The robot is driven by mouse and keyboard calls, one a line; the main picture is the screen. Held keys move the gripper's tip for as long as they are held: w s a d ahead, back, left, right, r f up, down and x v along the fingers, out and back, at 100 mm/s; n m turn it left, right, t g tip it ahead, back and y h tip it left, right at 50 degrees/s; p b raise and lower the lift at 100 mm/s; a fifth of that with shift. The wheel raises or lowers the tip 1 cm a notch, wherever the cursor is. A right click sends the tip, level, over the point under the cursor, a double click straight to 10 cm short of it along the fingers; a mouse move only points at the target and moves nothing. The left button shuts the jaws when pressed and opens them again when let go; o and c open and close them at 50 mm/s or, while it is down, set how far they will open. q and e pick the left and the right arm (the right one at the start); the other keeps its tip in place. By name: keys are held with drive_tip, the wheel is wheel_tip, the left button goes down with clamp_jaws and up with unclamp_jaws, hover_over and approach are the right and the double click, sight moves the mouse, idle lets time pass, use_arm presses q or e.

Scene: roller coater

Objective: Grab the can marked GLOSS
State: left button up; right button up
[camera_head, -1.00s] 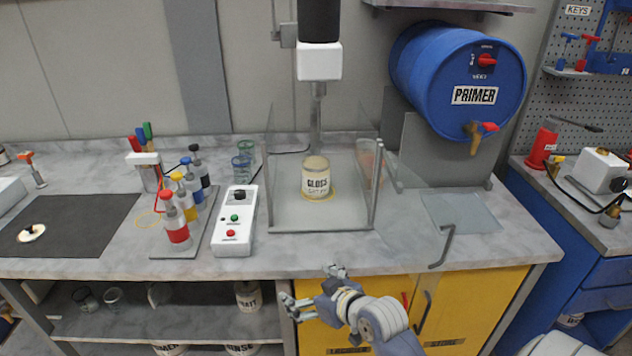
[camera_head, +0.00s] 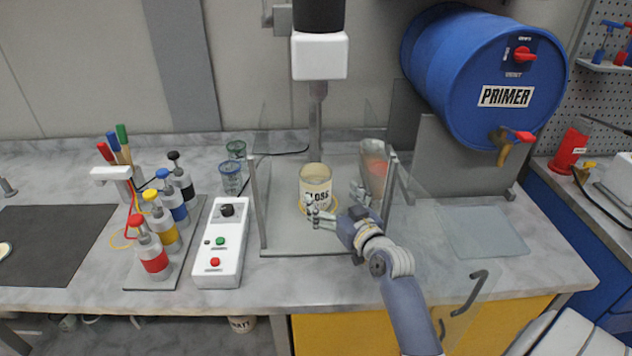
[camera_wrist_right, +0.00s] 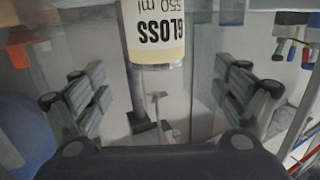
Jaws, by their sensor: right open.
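The can marked GLOSS (camera_head: 314,178), cream with black lettering, stands upright on a round base under the mixer inside the clear-walled enclosure. My right gripper (camera_head: 338,203) has entered by the enclosure's open front. It is open, its two fingers spread just in front of the can, one to the left and one to the right. In the right wrist view the can (camera_wrist_right: 155,32) appears upside down, lying ahead between the spread fingers (camera_wrist_right: 160,88). I cannot tell if either finger touches it. My left gripper is not in view.
Clear enclosure walls and metal posts (camera_head: 257,205) stand on both sides of the arm. A clear panel with a handle (camera_head: 470,292) is at front right. A white control box (camera_head: 221,243) and several pump bottles (camera_head: 150,248) are left. The blue PRIMER drum (camera_head: 480,75) is right.

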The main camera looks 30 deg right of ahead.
sight(322, 181)
drive_tip(key=shift+w+d+r, duration=0.2)
drive_tip(key=shift+w+d, duration=0.2)
drive_tip(key=shift+w, duration=0.05)
drive_tip(key=shift+w+r, duration=0.15)
drive_tip(key=shift+w, duration=0.2)
drive_tip(key=w+p, duration=0.1)
drive_tip(key=w, duration=0.2)
drive_tip(key=shift+w+d, duration=0.1)
drive_tip(key=shift+w, duration=0.1)
drive_tip(key=shift+w+d, duration=0.1)
drive_tip(key=shift+w, duration=0.3)
drive_tip(key=w, duration=0.1)
drive_tip(key=w+p, duration=0.1)
drive_tip(key=w, duration=0.1)
drive_tip(key=shift+w+d, duration=0.3)
drive_tip(key=shift+d, duration=0.05)
drive_tip(key=shift+w+d+f, duration=0.15)
drive_tip(key=shift+w+f, duration=0.05)
drive_tip(key=shift+w, duration=0.3)
drive_tip(key=shift+r, duration=0.1)
drive_tip(key=c, duration=1.8)
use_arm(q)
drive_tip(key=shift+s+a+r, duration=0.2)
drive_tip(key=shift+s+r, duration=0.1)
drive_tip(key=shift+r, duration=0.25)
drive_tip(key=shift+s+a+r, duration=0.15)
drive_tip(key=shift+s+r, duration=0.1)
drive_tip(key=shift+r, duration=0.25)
use_arm(e)
drive_tip(key=shift+c, duration=0.9)
